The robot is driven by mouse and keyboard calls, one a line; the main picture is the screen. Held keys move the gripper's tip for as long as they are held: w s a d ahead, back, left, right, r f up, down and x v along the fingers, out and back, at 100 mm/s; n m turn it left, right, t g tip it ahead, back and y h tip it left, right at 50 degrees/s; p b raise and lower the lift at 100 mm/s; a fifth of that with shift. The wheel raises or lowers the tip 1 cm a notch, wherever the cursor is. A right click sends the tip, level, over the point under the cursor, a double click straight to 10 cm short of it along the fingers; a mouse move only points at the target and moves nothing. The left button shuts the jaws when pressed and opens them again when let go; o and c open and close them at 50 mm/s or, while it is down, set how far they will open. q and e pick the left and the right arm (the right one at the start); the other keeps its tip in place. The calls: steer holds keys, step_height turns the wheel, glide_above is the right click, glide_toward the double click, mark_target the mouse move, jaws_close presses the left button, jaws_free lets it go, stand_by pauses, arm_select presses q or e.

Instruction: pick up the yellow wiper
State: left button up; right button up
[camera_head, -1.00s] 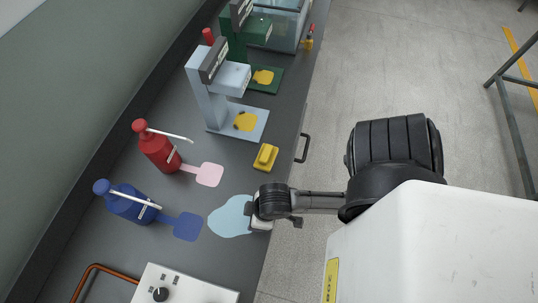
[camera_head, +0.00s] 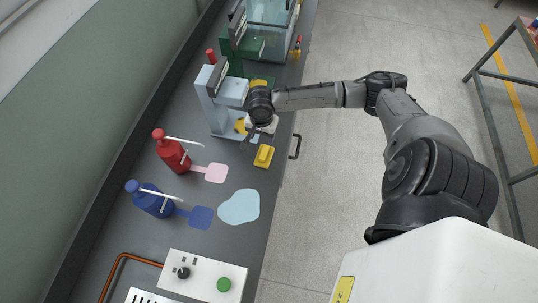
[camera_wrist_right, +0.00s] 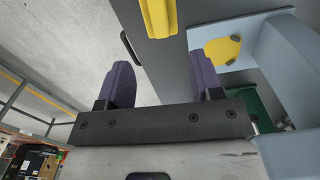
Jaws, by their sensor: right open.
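The yellow wiper (camera_head: 264,156) lies on the dark bench near its front edge, just below my right gripper in the head view. In the right wrist view the wiper (camera_wrist_right: 158,17) shows at the top edge, beyond the fingertips and roughly in line with the gap between them. My right gripper (camera_wrist_right: 163,78) is open, with nothing between its two purple fingers. In the head view the right gripper (camera_head: 256,137) is in front of the light grey-blue seamer, close to the wiper but apart from it. My left gripper is not in view.
The light grey-blue seamer (camera_head: 213,104) and a green one (camera_head: 247,49) stand beyond the wiper. A red bottle (camera_head: 171,151) and a blue bottle (camera_head: 150,200) stand to the left. A pale blue patch (camera_head: 239,207) lies nearer. A drawer handle (camera_head: 296,146) sticks out at the bench front.

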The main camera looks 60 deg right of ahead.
steer(key=b, duration=0.1)
glide_above(264, 152)
steer(key=f, duration=0.7)
steer(key=shift+w+a+f, duration=0.1)
steer(key=shift+a+f, duration=0.1)
steer(key=shift+f, duration=0.05)
steer(key=shift+d+f+b, duration=0.15)
steer(key=shift+f+b, duration=0.1)
steer(key=shift+f, duration=0.85)
steer(key=shift+d+f+b, duration=0.1)
steer(key=shift+f+b, duration=0.1)
steer(key=shift+f, duration=1.55)
steer(key=shift+c, duration=0.4)
steer(key=c, duration=0.9)
